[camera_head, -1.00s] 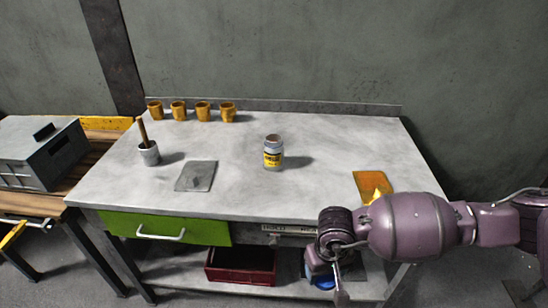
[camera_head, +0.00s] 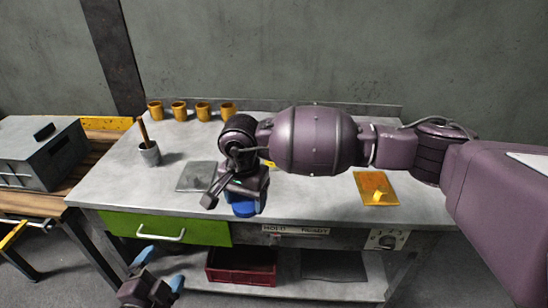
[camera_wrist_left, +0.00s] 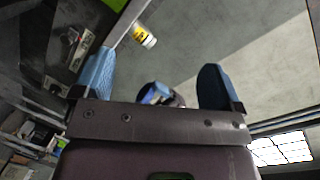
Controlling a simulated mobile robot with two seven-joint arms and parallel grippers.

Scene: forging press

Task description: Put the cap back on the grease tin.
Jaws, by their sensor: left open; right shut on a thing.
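The grease tin is almost wholly hidden behind my right arm in the head view; only a yellow sliver (camera_head: 271,164) shows. In the left wrist view the tin (camera_wrist_left: 143,35) shows its yellow label and pale end. My right gripper (camera_head: 243,208) is shut over the front of the bench, in front of the tin and apart from it. What it grips is mostly hidden by its blue fingertips; it looks to be the cap. It also shows in the left wrist view (camera_wrist_left: 160,93). My left gripper (camera_head: 162,266) is open and empty, low in front of the bench.
Several orange cups (camera_head: 203,111) line the back of the bench. A pot with a brush (camera_head: 149,154) and a grey plate (camera_head: 196,177) are on the left. An orange plate (camera_head: 374,185) lies on the right. A green drawer (camera_head: 200,230) and red bin (camera_head: 240,268) are below.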

